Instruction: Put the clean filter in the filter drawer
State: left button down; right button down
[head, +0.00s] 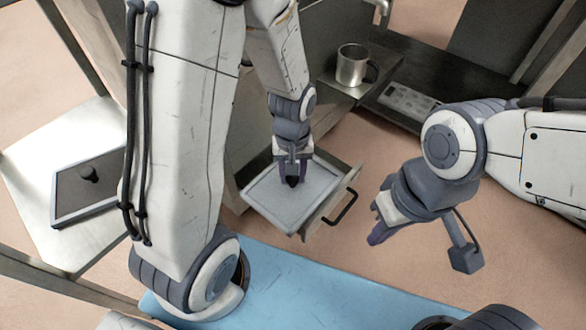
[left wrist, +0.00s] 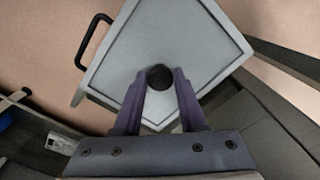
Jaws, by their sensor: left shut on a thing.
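The light grey clean filter (head: 268,197) is a square framed panel with a black knob. It lies within the outline of the pulled-out filter drawer (head: 328,207); I cannot tell whether it rests fully on the drawer's bottom. My left gripper (head: 292,180) points down over the panel's middle, shut on its knob. In the left wrist view the purple fingers (left wrist: 160,85) stand either side of the dark knob, and the panel (left wrist: 185,35) fills the drawer area beside the black handle (left wrist: 93,38). My right gripper (head: 374,222) hangs right of the drawer; its finger gap is unclear.
A dark grey filter (head: 75,195) with a black knob lies on the pale table (head: 40,150) at the left. A metal mug (head: 352,65) stands on a ledge behind the drawer. A blue surface (head: 310,285) lies in front. Floor shows right of the drawer.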

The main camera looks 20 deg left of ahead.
pick_arm(q)
jog(key=w+a+f+b, duration=0.1)
jog(key=w+f, duration=0.1)
jog(key=w, duration=0.1)
jog(key=w+a+f+b, duration=0.1)
jog(key=w+f+b, duration=0.1)
jog(key=w, duration=0.1)
jog(key=w+a+f+b, duration=0.2)
jog(key=w, duration=0.1)
jog(key=shift+w+a+f, duration=0.1)
jog(key=shift+w+f, duration=0.05)
notch_tip(320, 180, down, 4)
jog(key=b, duration=0.3)
jog(key=shift+c, duration=2.3)
grip_release()
